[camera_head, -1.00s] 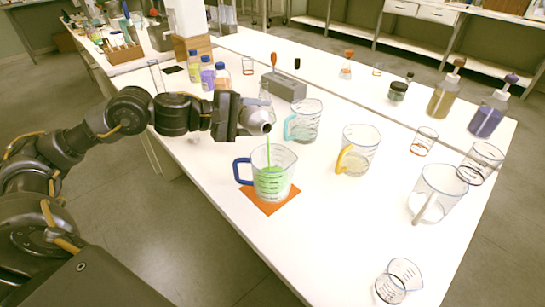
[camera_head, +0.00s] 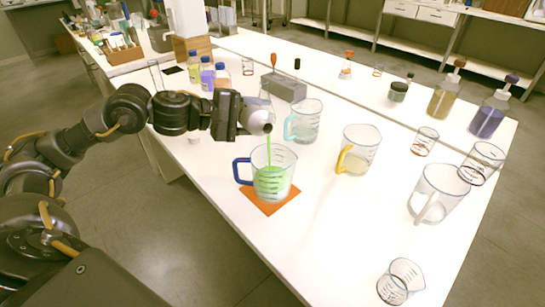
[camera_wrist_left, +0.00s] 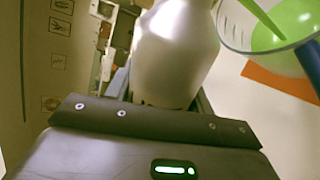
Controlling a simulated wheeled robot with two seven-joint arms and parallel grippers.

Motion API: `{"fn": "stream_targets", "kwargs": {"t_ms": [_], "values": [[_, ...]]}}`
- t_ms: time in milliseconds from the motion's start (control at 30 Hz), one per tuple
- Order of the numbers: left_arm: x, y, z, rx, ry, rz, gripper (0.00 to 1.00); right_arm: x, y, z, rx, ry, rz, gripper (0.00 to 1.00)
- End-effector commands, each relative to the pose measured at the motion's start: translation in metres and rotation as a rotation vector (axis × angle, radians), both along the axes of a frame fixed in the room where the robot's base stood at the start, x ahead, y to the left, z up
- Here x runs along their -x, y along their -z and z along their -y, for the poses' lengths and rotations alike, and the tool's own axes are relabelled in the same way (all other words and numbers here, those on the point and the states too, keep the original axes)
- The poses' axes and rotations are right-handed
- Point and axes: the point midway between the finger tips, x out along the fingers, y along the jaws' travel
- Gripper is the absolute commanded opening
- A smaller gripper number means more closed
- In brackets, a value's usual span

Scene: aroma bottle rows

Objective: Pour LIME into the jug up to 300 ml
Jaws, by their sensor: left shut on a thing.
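My left gripper (camera_head: 236,117) is shut on a pale grey bottle (camera_wrist_left: 176,55), tipped over with its mouth (camera_head: 262,122) toward the jug. Its label cannot be read. A green stream (camera_head: 268,148) falls from the mouth into the clear jug with a blue handle (camera_head: 285,158). Green liquid (camera_head: 272,184) fills the lower part of that jug; the exact mark cannot be read. The jug stands upright on an orange mat (camera_head: 248,195). The wrist view also shows the stream and green liquid (camera_wrist_left: 295,20) in the jug. My right gripper is not in view.
Jugs with a teal handle (camera_head: 306,120), a yellow handle (camera_head: 358,150) and a pale handle (camera_head: 440,190) stand to the right. Capped bottles (camera_head: 207,75) and a grey block (camera_head: 285,88) stand behind. A small beaker (camera_head: 400,280) is near the front edge.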

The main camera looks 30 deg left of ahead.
Motion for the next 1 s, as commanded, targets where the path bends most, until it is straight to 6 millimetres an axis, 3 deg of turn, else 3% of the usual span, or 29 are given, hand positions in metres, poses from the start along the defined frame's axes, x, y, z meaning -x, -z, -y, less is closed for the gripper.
{"fn": "stream_targets", "kwargs": {"t_ms": [1000], "values": [[0.001,-0.0037,0.0015,-0.024,0.0,0.019,0.16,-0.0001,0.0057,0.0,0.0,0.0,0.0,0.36]]}}
